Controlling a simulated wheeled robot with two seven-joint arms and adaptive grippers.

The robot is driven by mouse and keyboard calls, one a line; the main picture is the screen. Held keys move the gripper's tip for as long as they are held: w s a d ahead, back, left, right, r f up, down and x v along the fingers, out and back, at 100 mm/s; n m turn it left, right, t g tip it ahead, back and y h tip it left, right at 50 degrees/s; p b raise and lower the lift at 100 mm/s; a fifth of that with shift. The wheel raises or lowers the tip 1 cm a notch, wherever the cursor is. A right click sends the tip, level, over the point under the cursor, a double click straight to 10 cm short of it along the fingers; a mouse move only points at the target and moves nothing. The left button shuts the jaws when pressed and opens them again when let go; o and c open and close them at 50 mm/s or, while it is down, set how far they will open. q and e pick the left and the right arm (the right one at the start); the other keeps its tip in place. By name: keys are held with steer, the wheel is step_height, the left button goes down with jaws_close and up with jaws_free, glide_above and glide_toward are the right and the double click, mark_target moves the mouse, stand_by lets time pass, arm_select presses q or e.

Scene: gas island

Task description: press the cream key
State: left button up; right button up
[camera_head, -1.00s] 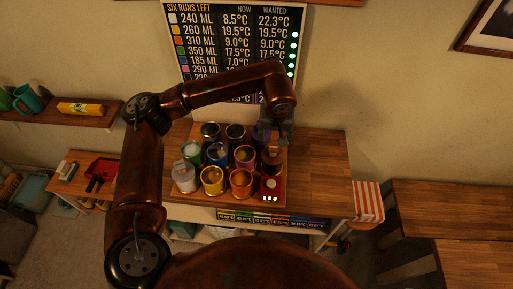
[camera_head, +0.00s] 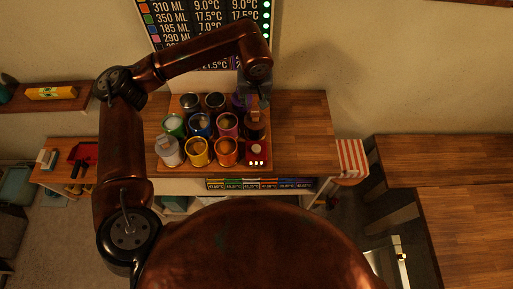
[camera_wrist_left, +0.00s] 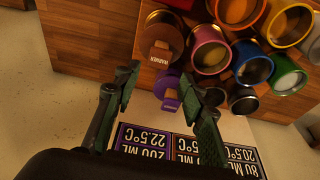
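A small red box (camera_head: 257,160) stands at the front right corner of the wooden tray, with a pale round knob on top and several small pale keys along its front. I cannot tell which one is the cream key. My left gripper (camera_head: 262,101) hangs behind the red box, near the brown canister (camera_head: 254,128) and the purple one, apart from the box. There the brown canister (camera_wrist_left: 160,40) reads "WARMER", and the red box only shows an edge at the top. My right gripper is not in view.
Several coloured cups, such as a yellow one (camera_head: 198,151), crowd the tray left of the red box. A menu board (camera_head: 205,20) stands behind. The counter (camera_head: 300,130) right of the tray is bare. A striped cloth (camera_head: 352,158) hangs at its right end.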

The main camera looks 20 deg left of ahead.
arm_select(q)
jaws_close()
stand_by(1.4)
